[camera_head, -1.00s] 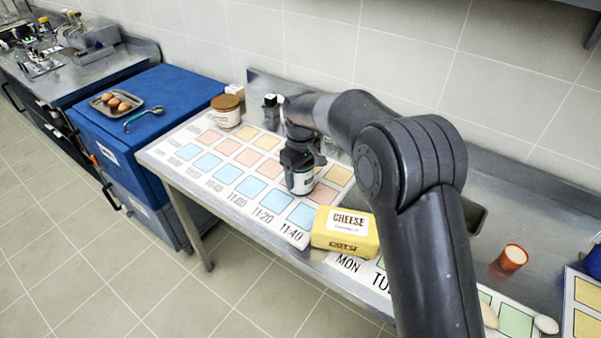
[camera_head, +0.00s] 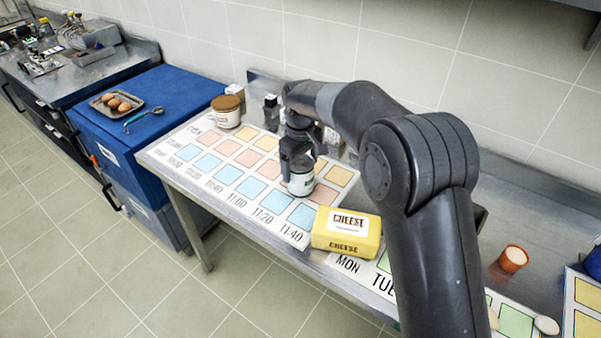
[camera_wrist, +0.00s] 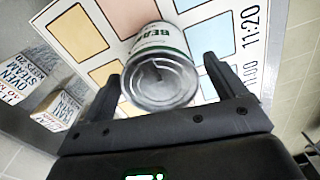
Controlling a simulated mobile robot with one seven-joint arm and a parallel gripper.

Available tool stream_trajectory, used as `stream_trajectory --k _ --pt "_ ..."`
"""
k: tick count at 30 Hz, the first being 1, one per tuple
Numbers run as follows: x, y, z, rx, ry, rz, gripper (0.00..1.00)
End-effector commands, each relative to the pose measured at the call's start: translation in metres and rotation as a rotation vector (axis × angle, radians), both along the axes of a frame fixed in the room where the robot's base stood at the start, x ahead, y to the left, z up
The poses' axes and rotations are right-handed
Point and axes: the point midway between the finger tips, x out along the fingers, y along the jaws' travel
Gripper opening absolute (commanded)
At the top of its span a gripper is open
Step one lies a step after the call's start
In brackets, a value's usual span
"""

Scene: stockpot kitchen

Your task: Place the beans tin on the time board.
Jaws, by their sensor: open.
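The beans tin (camera_head: 299,184), with a white and green label, stands on the time board (camera_head: 219,190), a white sheet with rows of blue, pink and yellow squares and times along its front edge. In the wrist view the tin (camera_wrist: 161,80) shows its grey metal top and part of its label, on the board (camera_wrist: 198,22). My gripper (camera_head: 297,163) is just above and behind the tin. In the wrist view my gripper (camera_wrist: 172,82) is open, with one finger on each side of the tin. A small gap shows at the right finger; contact at the left is unclear.
A yellow cheese box (camera_head: 346,233) sits close in front of the tin, at the board's right end. A lidded jar (camera_head: 227,111) stands at the board's back left. Small printed boxes (camera_wrist: 56,109) stand behind the board. An orange cup (camera_head: 513,258) is far right.

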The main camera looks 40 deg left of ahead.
Motion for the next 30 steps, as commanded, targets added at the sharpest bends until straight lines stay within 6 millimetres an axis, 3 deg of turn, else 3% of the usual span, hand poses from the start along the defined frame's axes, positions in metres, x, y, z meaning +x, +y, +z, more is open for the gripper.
stream_trajectory --k 6,12,23,26,30 --pt "0.0 0.0 0.049 0.003 -0.001 -0.001 0.89" --pt "0.0 0.0 0.076 0.001 0.0 -0.001 0.89" --pt "0.001 -0.001 0.084 0.0 -0.001 -0.001 0.89" --pt "0.004 -0.01 0.091 0.005 -0.007 -0.02 0.89" --pt "0.016 -0.051 0.118 0.025 -0.033 -0.103 0.89"
